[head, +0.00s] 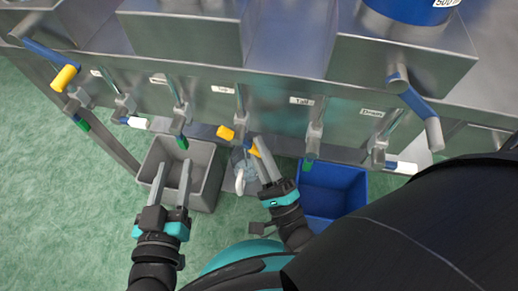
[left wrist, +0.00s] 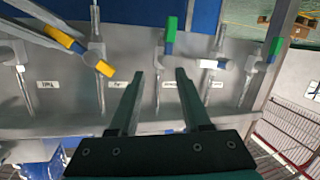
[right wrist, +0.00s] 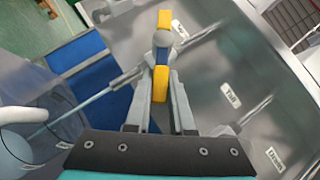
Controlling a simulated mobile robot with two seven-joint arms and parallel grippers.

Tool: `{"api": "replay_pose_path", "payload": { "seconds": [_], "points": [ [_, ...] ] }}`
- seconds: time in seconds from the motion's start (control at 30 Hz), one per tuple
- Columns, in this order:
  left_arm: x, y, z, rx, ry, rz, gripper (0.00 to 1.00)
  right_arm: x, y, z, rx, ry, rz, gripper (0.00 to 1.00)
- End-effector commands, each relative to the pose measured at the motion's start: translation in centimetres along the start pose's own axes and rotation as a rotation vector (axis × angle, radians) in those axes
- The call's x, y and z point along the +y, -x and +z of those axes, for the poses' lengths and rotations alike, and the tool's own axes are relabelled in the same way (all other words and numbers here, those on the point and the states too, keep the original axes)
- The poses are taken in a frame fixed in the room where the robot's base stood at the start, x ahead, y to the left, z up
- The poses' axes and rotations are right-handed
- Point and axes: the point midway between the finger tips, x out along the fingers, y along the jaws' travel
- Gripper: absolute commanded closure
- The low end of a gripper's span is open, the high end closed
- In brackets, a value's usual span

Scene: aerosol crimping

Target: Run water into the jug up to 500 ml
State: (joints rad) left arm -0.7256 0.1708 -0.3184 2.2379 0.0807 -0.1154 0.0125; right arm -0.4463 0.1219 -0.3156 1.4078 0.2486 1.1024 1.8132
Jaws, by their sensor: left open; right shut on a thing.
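The clear jug (head: 247,171) stands below the middle tap, partly hidden by my right gripper. Its round rim and pale handle show at the left of the right wrist view (right wrist: 22,128). A thin pale-blue stream (right wrist: 92,98) runs from the tap side to the jug. The water level and the jug's marks cannot be read. My right gripper (head: 257,145) is shut on the yellow tap handle (right wrist: 161,84), whose other yellow end (head: 226,133) is clear of the fingers. My left gripper (head: 174,166) is open and empty above the grey bin.
A grey bin (head: 207,188) stands left of the jug and a blue bin (head: 350,188) right of it. Several other taps with green and white handles line the steel panel (head: 215,102). Green floor (head: 60,190) is free at the left.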

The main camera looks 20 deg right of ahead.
Motion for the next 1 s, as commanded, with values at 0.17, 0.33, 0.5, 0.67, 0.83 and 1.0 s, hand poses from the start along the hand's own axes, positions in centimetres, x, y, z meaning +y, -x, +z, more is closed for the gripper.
{"api": "replay_pose_path", "payload": {
  "seconds": [0.17, 0.33, 0.5, 0.67, 0.83, 1.0],
  "points": [
    [0.52, 0.27, -0.24, 0.064, 0.015, 0.012, 0.52, 0.22, 0.07, -0.09, 0.0, -0.018, -0.017, 1.0],
    [0.72, 0.43, -0.5, 0.096, 0.022, 0.017, 0.52, 0.26, 0.05, -0.06, 0.001, -0.027, -0.026, 1.0],
    [0.78, 0.48, -0.59, 0.105, 0.024, 0.018, 0.52, 0.26, 0.05, -0.04, 0.001, -0.03, -0.028, 1.0],
    [0.78, 0.48, -0.61, 0.106, 0.024, 0.018, 0.52, 0.25, 0.05, -0.03, 0.001, -0.031, -0.028, 1.0],
    [0.78, 0.47, -0.6, 0.105, 0.024, 0.018, 0.52, 0.25, 0.04, -0.02, 0.001, -0.03, -0.028, 0.74],
    [0.78, 0.47, -0.58, 0.104, 0.024, 0.018, 0.52, 0.25, 0.03, -0.01, 0.001, -0.03, -0.028, 0.55]
  ]
}}
